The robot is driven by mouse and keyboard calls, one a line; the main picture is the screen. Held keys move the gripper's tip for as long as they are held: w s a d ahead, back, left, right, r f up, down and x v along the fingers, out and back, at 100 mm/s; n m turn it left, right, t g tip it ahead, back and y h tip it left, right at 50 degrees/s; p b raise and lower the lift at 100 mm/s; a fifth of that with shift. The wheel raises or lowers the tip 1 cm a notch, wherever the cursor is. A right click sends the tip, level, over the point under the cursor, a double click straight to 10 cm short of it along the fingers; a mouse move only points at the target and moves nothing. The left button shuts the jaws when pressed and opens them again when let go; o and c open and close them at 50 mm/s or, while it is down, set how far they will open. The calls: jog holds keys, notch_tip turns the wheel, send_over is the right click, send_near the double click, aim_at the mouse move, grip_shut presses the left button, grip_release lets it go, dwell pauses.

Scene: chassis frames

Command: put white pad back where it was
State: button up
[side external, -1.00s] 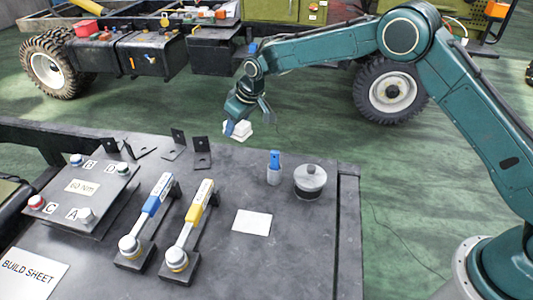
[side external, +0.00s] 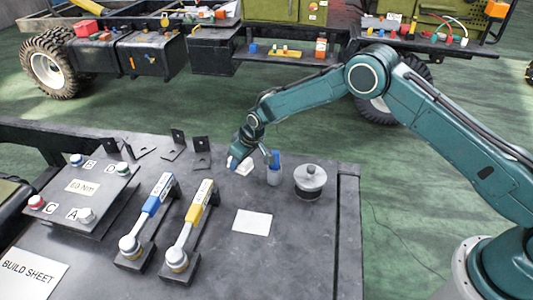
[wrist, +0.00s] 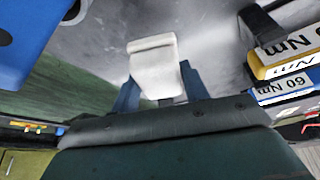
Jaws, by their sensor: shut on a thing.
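The white pad (side external: 245,168) is held in my gripper (side external: 245,163), low over the back part of the dark bench, left of the blue-capped bottle. In the wrist view the pad (wrist: 155,65) sticks out between the blue fingers of my gripper (wrist: 160,92). The gripper is shut on it. I cannot tell if the pad touches the bench top. A flat white square (side external: 252,222) lies on the bench, nearer the front.
The blue-capped bottle (side external: 274,172) is close to the right of my gripper, with a grey lidded pot (side external: 310,180) beyond it. Blue (side external: 155,200) and yellow (side external: 200,205) torque wrenches lie in stands to the left. Black brackets (side external: 178,143) stand at the back left.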

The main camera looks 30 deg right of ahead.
aim_at(241, 169)
jog(key=shift+f, duration=2.1)
jog(key=shift+f, duration=0.1)
jog(key=o, duration=1)
jog(key=shift+c, duration=0.2)
jog(key=v, duration=1.2)
